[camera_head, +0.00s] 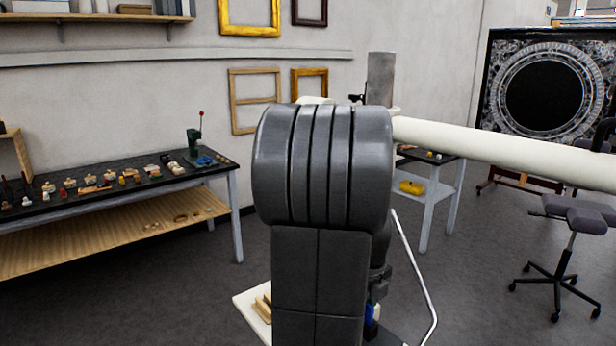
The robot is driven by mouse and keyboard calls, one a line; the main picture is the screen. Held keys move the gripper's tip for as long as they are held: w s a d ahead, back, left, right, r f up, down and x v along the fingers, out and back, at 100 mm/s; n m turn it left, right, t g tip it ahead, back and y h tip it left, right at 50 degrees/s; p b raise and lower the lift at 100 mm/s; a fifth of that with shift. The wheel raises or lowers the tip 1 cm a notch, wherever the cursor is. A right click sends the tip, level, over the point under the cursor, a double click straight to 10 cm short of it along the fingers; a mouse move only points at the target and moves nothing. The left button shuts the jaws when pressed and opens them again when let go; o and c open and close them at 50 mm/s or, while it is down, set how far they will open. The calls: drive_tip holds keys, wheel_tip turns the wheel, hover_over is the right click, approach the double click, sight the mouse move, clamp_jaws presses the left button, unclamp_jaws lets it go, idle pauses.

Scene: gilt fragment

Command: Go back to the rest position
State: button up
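My own arm fills the middle of the head view, with a dark grey ribbed joint and a pale link reaching off to the right edge. My gripper is not in view, so I cannot see whether it holds anything. Behind the arm's lower part, a pale board or tray (245,302) shows partly, with light wooden pieces (263,306) on it. The arm hides the rest of it.
A long workbench (150,183) with many small items stands at left. A smaller table (432,203) with a yellow object (411,187) is behind the arm. A swivel chair (566,250) stands at right. Frames (254,100) hang on the wall. Grey floor is open between.

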drive_tip(key=shift+f, duration=0.6)
drive_tip(key=shift+r, duration=0.3)
drive_tip(key=shift+f, duration=0.15)
